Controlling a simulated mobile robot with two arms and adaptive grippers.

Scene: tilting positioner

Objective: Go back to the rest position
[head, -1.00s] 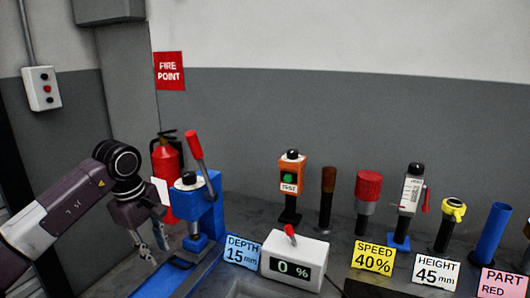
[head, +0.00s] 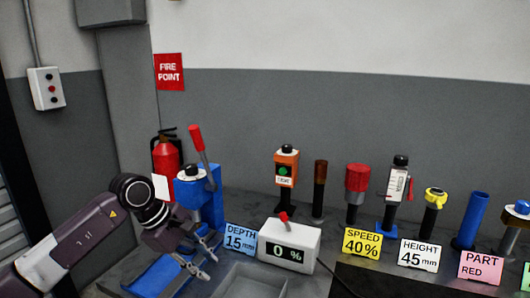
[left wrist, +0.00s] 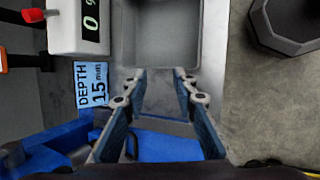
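My left gripper (head: 212,259) is open and empty, in front of the blue press (head: 210,195) with its red-tipped lever (head: 197,140). In the left wrist view its two fingers (left wrist: 153,88) stand apart with nothing between them, above the bench beside an empty grey tray (left wrist: 168,35). My right gripper is in neither view.
A white box reading 0 % (head: 290,247) stands right of the gripper, with a blue DEPTH 15 mm card (head: 240,238) beside it. SPEED (head: 362,243), HEIGHT (head: 418,254) and PART RED (head: 480,267) cards stand farther right, before several upright tools. A fire extinguisher (head: 166,152) is behind the press.

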